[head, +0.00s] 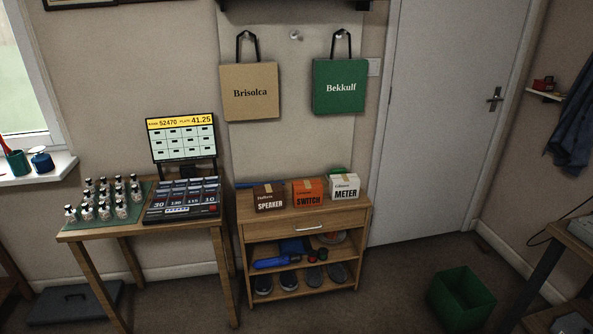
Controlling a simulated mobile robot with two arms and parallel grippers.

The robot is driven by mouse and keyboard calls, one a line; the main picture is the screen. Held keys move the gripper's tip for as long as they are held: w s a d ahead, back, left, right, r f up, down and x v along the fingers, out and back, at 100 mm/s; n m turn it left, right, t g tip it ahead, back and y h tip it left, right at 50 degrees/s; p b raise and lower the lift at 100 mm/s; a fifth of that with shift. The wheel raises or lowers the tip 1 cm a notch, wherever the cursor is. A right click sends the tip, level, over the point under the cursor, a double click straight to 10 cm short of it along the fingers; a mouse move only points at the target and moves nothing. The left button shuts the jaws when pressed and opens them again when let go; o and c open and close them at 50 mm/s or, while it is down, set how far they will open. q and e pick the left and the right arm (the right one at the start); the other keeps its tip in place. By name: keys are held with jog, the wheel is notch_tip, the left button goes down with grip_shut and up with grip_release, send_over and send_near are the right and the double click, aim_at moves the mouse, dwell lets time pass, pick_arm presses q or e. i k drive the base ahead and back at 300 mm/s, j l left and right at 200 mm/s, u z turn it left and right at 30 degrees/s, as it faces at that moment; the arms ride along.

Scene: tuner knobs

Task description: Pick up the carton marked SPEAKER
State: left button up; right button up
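The carton marked SPEAKER (269,199) is a small dark brown box with a tan strip on top. It stands at the left on top of a wooden cabinet (305,229). An orange carton marked SWITCH (308,193) stands just to its right, and a white carton marked METER (345,187) stands right of that. Neither of my grippers shows in the head view.
A wooden table (75,233) with several small bottles and a console (182,200) stands left of the cabinet. Two bags, tan (250,105) and green (340,98), hang above. A green bin (461,297) stands on the floor at right. Floor before the cabinet looks clear.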

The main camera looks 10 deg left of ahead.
aim_at(267, 198)
jog(key=i+u, duration=0.2)
jog(key=i, duration=0.25)
jog(key=i+l+u, duration=0.25)
jog(key=i, duration=0.25)
jog(key=i+l+u, duration=0.2)
jog(key=i, duration=0.25)
